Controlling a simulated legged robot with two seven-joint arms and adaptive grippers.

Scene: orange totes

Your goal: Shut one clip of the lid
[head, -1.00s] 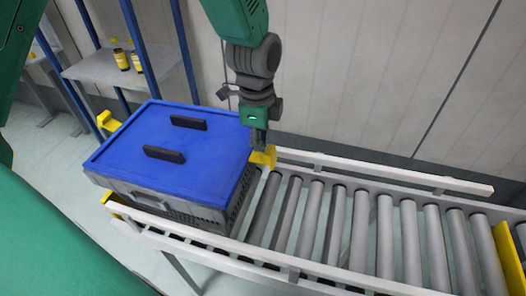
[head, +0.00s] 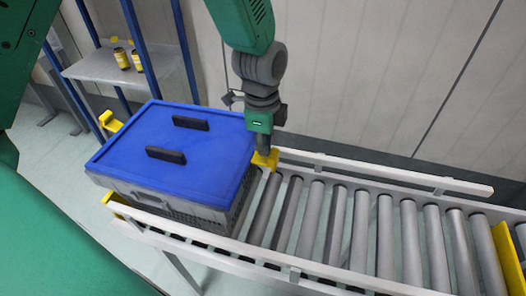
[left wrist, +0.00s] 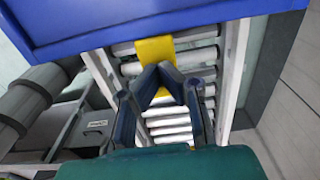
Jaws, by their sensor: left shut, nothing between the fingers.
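A grey crate (head: 160,203) with a flat blue lid (head: 172,140) stands at the left end of the roller conveyor. The lid also fills the top of the left wrist view (left wrist: 110,18). One yellow clip (head: 106,120) sticks out at the crate's left end. Another yellow clip (head: 267,159) sticks out at the right end, also in the left wrist view (left wrist: 154,50). My left gripper (head: 263,150) is shut and empty, fingers pointing down at the right clip. They overlap it in both views; I cannot tell whether they touch. My right gripper is not in view.
The conveyor's rollers (head: 360,230) are bare to the right of the crate, between white side rails (head: 380,172). A yellow end stop (head: 508,258) stands at far right. A wall is close behind the conveyor.

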